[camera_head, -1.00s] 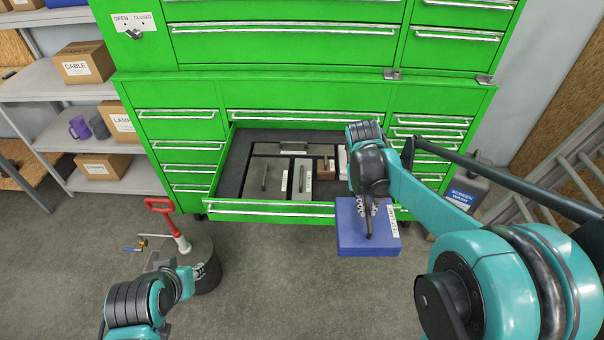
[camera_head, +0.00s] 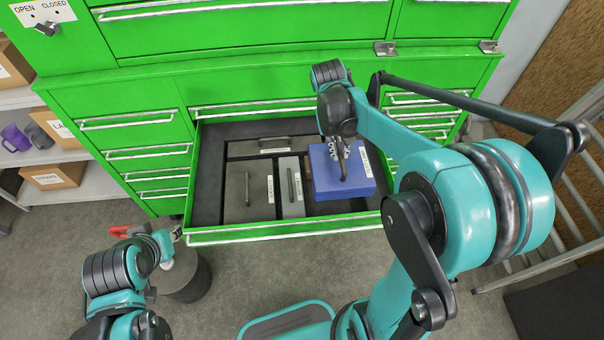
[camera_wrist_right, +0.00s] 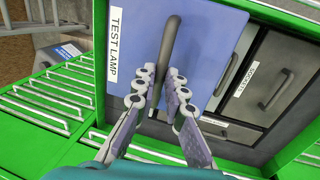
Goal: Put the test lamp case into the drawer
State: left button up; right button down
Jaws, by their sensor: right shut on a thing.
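The blue test lamp case (camera_head: 360,183) has a dark handle and a white label reading TEST LAMP in the right wrist view (camera_wrist_right: 200,50). My right gripper (camera_head: 343,158) is shut on its handle from above; its fingers also show in the wrist view (camera_wrist_right: 166,88). The case is flat over the right part of the open drawer (camera_head: 207,180), beside the grey cases. I cannot tell whether it touches the drawer floor. My left gripper (camera_head: 172,237) is at the drawer's front left corner, too small to tell open from shut.
In the drawer lie a wide grey case (camera_head: 250,200), a narrow grey case (camera_head: 291,195) and another one behind. The green cabinet (camera_head: 240,80) rises at the back. A dark cylinder (camera_head: 187,278) stands on the floor at left. A ladder (camera_head: 575,200) leans at right.

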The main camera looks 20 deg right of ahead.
notch_tip(320, 180, down, 17)
jog(key=b, duration=0.5)
jog(key=shift+s, duration=0.1)
jog(key=shift+f, duration=0.2)
jog(key=c, duration=1.8)
grip_release()
jog(key=shift+o, duration=1.1)
